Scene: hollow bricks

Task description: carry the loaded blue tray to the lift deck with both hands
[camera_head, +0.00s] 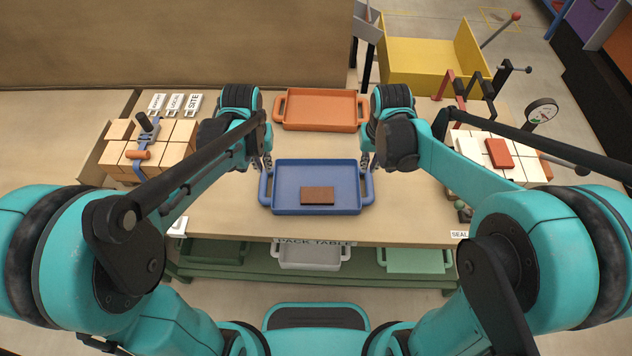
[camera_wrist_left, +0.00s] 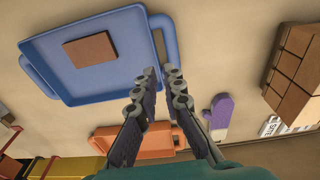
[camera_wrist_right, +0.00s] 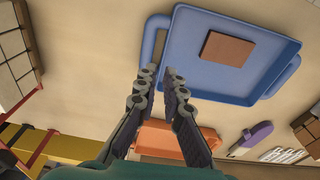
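The blue tray (camera_head: 285,207) lies on the pack table with a brown brick (camera_head: 317,195) in it. It has a handle at its left and right ends. My left gripper (camera_head: 262,164) is by the left handle's far end, and my right gripper (camera_head: 370,162) is by the right handle's far end. In the left wrist view, the fingers (camera_wrist_left: 160,72) are slightly apart, with the handle (camera_wrist_left: 168,40) beyond the tips. In the right wrist view, the fingers (camera_wrist_right: 160,72) are also slightly apart near the other handle (camera_wrist_right: 150,42). Contact with either handle cannot be told.
An empty orange tray (camera_head: 320,110) lies just behind the blue one. A yellow deck (camera_head: 430,62) stands beyond the table. Bins are on the shelf below.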

